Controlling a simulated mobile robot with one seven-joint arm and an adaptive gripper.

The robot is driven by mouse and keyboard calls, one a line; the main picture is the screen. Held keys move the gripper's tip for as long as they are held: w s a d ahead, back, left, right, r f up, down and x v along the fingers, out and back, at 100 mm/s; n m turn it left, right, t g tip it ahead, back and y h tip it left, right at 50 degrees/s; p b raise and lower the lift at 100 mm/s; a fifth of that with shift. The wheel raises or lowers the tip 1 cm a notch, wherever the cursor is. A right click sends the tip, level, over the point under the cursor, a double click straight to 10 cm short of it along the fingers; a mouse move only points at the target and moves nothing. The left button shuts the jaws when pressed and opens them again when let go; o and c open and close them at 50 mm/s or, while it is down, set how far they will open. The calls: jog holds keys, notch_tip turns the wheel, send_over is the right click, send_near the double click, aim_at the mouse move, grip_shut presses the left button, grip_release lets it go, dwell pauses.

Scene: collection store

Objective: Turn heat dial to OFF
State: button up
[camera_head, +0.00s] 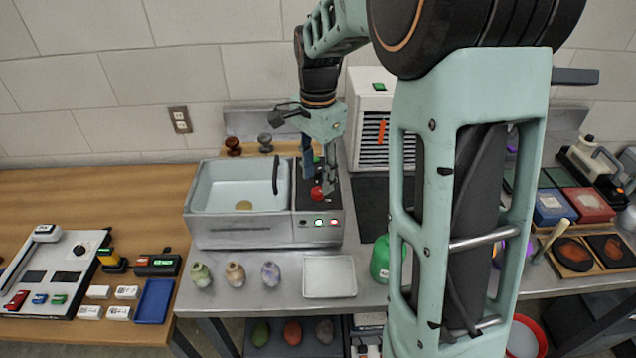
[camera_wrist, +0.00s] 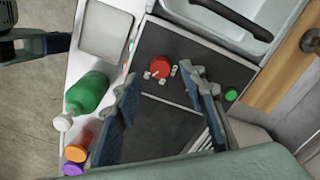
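The red heat dial (camera_head: 317,193) sits on the dark control panel (camera_head: 305,200) at the right of the basin unit. In the wrist view the dial (camera_wrist: 160,66) is a round red knob with small light marks beside it. My gripper (camera_head: 327,182) points down over this panel, with the fingers close to the dial. In the wrist view my gripper (camera_wrist: 164,78) is open, one finger on each side, with the dial between and slightly beyond the tips. I cannot tell whether a finger touches the dial. The dial's setting is too small to read.
A green knob (camera_wrist: 231,95) is on the same panel. The basin (camera_head: 235,187) with its black handle (camera_head: 275,174) is to the left. A white vented box (camera_head: 372,120) stands behind right. A green bottle (camera_head: 381,258) and a white tray (camera_head: 330,276) are in front.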

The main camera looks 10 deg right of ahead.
aim_at(318, 190)
jog(key=shift+f, duration=1.65)
grip_shut()
